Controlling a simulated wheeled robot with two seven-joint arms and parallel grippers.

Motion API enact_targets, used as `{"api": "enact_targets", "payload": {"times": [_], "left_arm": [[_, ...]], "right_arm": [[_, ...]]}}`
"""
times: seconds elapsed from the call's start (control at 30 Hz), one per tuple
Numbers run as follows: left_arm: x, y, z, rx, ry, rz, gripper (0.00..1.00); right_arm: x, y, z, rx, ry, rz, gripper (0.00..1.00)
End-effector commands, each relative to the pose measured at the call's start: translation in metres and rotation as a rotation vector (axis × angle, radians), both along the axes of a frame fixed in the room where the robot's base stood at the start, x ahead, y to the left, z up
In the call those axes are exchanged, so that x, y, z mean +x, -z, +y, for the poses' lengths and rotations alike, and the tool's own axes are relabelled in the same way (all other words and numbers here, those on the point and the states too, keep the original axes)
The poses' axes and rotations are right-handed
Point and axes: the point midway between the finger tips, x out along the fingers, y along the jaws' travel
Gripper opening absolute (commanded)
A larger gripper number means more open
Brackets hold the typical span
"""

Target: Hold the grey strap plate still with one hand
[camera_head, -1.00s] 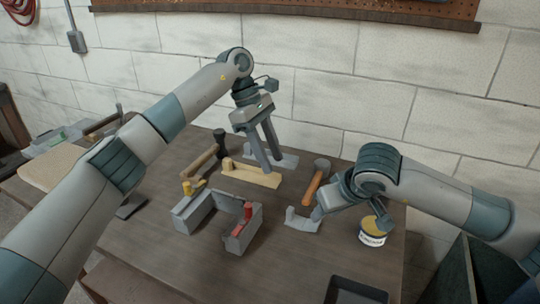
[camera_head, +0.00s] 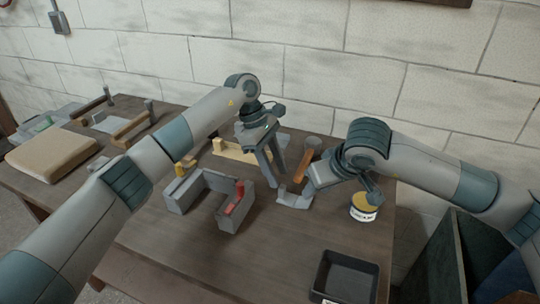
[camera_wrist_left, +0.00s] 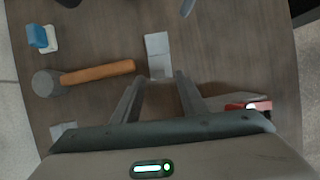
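The grey strap plate (camera_head: 294,201), a small bent piece, lies on the bench in the middle right of the head view. In the left wrist view the plate (camera_wrist_left: 158,55) is just beyond the gap between my left fingertips. My left gripper (camera_head: 277,182) points down beside the plate, on its left and far side. The left fingers (camera_wrist_left: 160,82) stand apart with nothing between them. My right gripper (camera_head: 312,190) is low at the plate's right side; its fingers overlap in the head view, so their opening and any contact are unclear.
An orange-handled hammer (camera_head: 303,166) lies behind the plate. A yellow-topped can (camera_head: 364,206) is right, a black tray (camera_head: 345,280) front right. Bare bench lies in front.

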Motion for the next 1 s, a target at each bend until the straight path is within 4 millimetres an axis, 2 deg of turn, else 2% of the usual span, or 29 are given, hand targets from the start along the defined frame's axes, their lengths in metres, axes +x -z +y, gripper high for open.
{"api": "enact_targets", "payload": {"times": [0.2,0.4,0.83,0.87,1.0], "left_arm": [[-0.005,0.032,-0.013,0.000,0.002,0.002,0.39],[-0.007,0.049,-0.019,0.000,0.000,-0.001,0.39],[-0.008,0.055,-0.021,0.000,0.000,0.000,0.39],[-0.008,0.055,-0.021,0.000,0.000,0.000,0.34],[-0.008,0.055,-0.021,0.000,0.000,-0.001,0.01]], "right_arm": [[0.000,0.000,0.000,0.000,0.000,0.000,0.31],[0.000,0.000,0.000,0.000,0.000,0.000,0.31],[0.000,0.000,0.000,0.000,0.000,0.000,0.31],[0.000,0.000,0.000,0.000,0.000,0.000,0.31],[0.000,0.000,0.000,0.000,0.000,0.000,0.31]]}}
